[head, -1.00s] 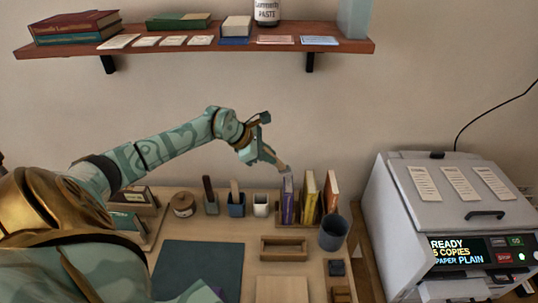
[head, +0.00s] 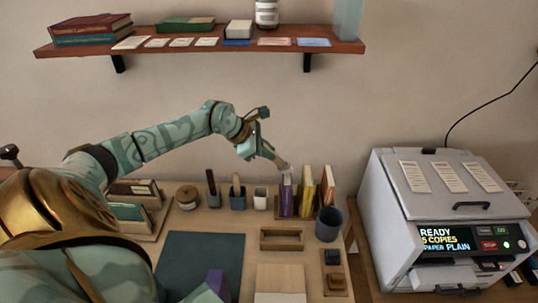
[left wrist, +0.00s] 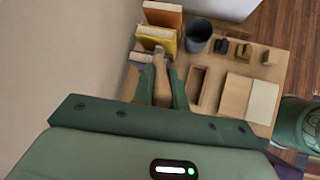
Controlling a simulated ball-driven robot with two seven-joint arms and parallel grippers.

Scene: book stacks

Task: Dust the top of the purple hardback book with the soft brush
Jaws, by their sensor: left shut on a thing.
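The purple hardback book (head: 287,197) stands upright at the left end of a short row of books on the desk, and its top edge shows in the left wrist view (left wrist: 140,57). My left gripper (head: 266,152) is above and to the left of it, shut on the soft brush (head: 282,164). The brush points down to the right, its head at the purple book's top; I cannot tell whether it touches. In the left wrist view the brush (left wrist: 161,86) lies between the two green fingers, its head beside the books. My right gripper is not in view.
A yellow book (head: 307,190) and an orange book (head: 328,188) stand to the right. A dark cup (head: 329,224) is in front of them. Small pots, one white (head: 260,199), stand to the left. The copier (head: 450,210) is at the far right, and a wall shelf (head: 200,46) is above.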

